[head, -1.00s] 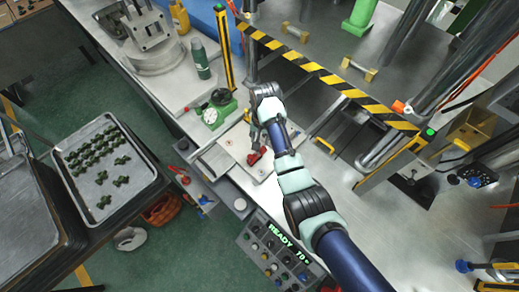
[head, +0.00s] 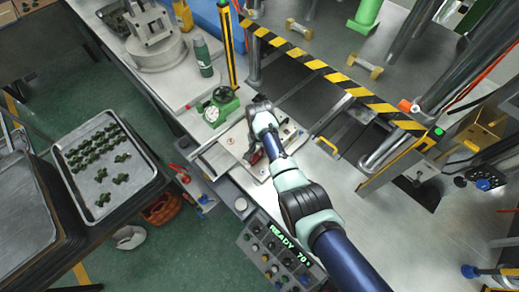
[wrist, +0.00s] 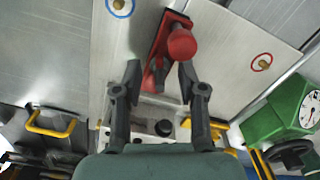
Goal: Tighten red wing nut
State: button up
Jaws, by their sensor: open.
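The red wing nut (wrist: 160,60) is a red piece with a rounded knob, on a pale metal plate in the wrist view. In the head view only a small part of the red piece (head: 255,158) shows beside my arm. My gripper (wrist: 160,73) is open, with one fingertip on each side of the lower end of the red piece. I cannot tell whether either finger touches it. In the head view my wrist hides the fingers.
A green device with a dial gauge (head: 212,113) stands close by; it also shows in the wrist view (wrist: 290,112). A yellow handle (head: 327,146) and a striped barrier (head: 335,77) lie to the right. A control panel (head: 275,250) is in front.

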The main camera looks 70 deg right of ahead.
jog(key=shift+c, duration=0.2)
grip_shut()
jog(key=shift+m+p, duration=0.3)
jog(key=shift+m, duration=1.3)
jog(key=shift+o, duration=0.2)
grip_release()
notch_tip(320, 180, up, 12)
